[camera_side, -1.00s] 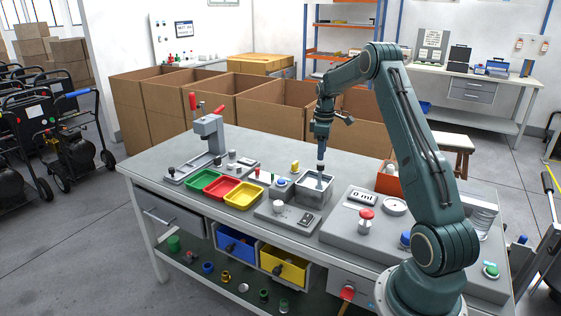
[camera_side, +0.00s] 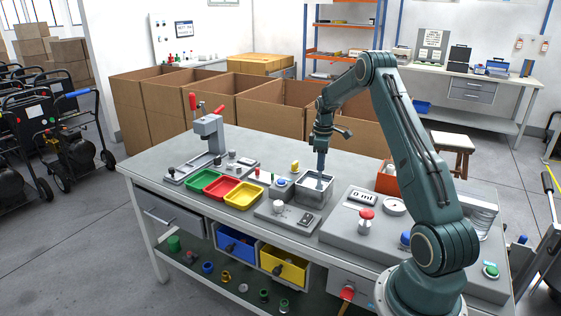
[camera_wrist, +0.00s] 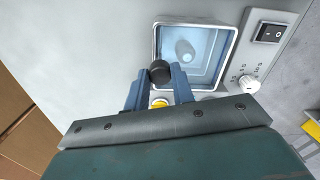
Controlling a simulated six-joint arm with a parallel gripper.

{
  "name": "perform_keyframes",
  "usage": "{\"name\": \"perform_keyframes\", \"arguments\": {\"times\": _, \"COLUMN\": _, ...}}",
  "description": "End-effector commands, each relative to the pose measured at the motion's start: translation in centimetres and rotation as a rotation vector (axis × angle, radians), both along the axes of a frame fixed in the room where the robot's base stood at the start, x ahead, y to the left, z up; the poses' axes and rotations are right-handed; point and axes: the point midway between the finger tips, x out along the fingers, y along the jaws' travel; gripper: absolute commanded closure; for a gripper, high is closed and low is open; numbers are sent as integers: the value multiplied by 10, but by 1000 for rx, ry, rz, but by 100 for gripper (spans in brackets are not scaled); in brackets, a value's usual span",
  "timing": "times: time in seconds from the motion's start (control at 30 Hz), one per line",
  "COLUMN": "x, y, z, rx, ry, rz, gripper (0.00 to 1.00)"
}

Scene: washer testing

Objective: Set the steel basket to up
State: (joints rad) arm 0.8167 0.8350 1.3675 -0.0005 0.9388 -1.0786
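The steel basket (camera_side: 319,183) shows only in part, down inside a square steel tank (camera_side: 314,193). In the wrist view the tank's rim (camera_wrist: 238,42) surrounds pale blue liquid. A black knob (camera_wrist: 160,71), apparently the top of the basket's handle, stands over the tank's near-left edge. My gripper (camera_side: 321,166) points straight down over the tank. In the wrist view its two blue fingers (camera_wrist: 159,80) are on either side of the knob, close to it. Whether they press on it cannot be told. The lower part of the basket is hidden.
A white dial (camera_wrist: 249,83) and a black switch (camera_wrist: 271,33) sit beside the tank. A yellow piece (camera_side: 295,165) stands close behind it. Green, red and yellow trays (camera_side: 243,194) and a lever press (camera_side: 208,135) lie to the left.

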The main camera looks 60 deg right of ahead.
Motion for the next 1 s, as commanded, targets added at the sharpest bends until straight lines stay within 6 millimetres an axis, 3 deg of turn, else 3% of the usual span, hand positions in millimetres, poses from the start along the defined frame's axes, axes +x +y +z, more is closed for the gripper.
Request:
{"name": "perform_keyframes", "arguments": {"times": 0.2, "x": 0, "y": 0, "z": 3, "rx": -1, "ry": 0, "rz": 0, "gripper": 100}}
{"name": "perform_keyframes", "arguments": {"times": 0.5, "x": 0, "y": 0, "z": 38, "rx": -1, "ry": 0, "rz": 0, "gripper": 100}}
{"name": "perform_keyframes", "arguments": {"times": 0.77, "x": 0, "y": 0, "z": 40, "rx": -2, "ry": -1, "rz": 0, "gripper": 100}}
{"name": "perform_keyframes", "arguments": {"times": 0.8, "x": 1, "y": 0, "z": 41, "rx": -2, "ry": -1, "rz": 0, "gripper": 68}}
{"name": "perform_keyframes", "arguments": {"times": 0.9, "x": 1, "y": 0, "z": 40, "rx": -2, "ry": -1, "rz": 0, "gripper": 54}}
{"name": "perform_keyframes", "arguments": {"times": 1.0, "x": 0, "y": 0, "z": 39, "rx": -1, "ry": 0, "rz": 0, "gripper": 54}}
